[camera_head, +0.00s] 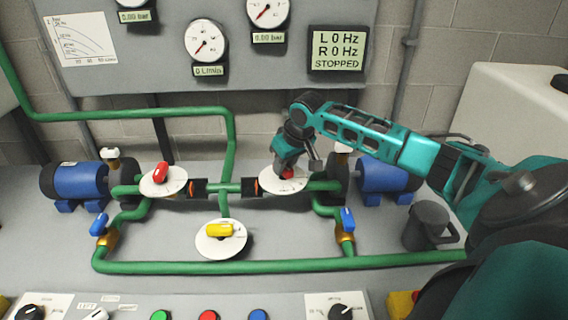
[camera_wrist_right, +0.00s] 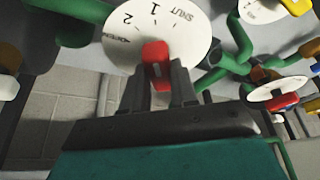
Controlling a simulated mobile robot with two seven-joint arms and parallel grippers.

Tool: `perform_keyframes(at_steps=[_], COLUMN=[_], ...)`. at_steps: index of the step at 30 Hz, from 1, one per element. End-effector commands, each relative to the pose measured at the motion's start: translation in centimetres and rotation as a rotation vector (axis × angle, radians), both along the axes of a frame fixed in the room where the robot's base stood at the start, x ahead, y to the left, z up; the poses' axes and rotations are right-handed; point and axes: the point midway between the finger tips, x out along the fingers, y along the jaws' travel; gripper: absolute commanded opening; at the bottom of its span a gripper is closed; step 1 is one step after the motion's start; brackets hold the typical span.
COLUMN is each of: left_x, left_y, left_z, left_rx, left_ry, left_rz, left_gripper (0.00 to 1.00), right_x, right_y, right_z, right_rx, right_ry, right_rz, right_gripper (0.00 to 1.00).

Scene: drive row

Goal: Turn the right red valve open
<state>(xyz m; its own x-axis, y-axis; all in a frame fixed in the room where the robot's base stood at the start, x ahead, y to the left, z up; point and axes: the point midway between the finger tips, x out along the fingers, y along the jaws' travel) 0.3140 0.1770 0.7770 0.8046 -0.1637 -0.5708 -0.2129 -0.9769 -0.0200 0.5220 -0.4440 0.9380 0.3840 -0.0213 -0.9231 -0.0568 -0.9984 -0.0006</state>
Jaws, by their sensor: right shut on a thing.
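The right red valve (camera_head: 288,173) has a red handle on a white round dial on the green pipe, right of the middle in the head view. My right gripper (camera_head: 284,165) comes down over it and hides most of the handle. In the right wrist view the red handle (camera_wrist_right: 157,62) stands between the two dark fingers of my right gripper (camera_wrist_right: 160,85), which are shut on it. The dial (camera_wrist_right: 178,30) around it shows marks such as 1, 2 and SHUT. My left gripper does not show.
Another red valve (camera_head: 161,172) sits to the left, and a yellow valve (camera_head: 220,230) lower in the middle. Blue valves (camera_head: 347,219) and blue motors (camera_head: 383,178) flank the pipes. A grey jug (camera_head: 428,226) stands under my right arm. The display (camera_head: 338,50) reads STOPPED.

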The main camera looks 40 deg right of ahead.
Motion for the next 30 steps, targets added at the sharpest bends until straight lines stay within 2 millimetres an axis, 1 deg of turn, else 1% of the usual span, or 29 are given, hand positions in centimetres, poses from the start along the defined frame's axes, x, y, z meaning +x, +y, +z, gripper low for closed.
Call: perform_keyframes(at_steps=[18,24,30], left_x=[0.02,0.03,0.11], left_y=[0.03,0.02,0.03], left_z=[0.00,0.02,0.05], left_rx=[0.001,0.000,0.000], left_ry=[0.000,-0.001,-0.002], left_rz=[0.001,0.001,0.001], left_gripper=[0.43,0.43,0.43], right_x=[0.06,0.09,0.13], right_y=[-0.30,-0.37,-0.38], right_z=[-0.13,-0.15,-0.16], right_rx=[0.004,0.003,0.002], right_ry=[0.003,0.004,0.004], right_rz=[0.577,0.735,0.850], right_gripper=[0.00,0.00,0.00])
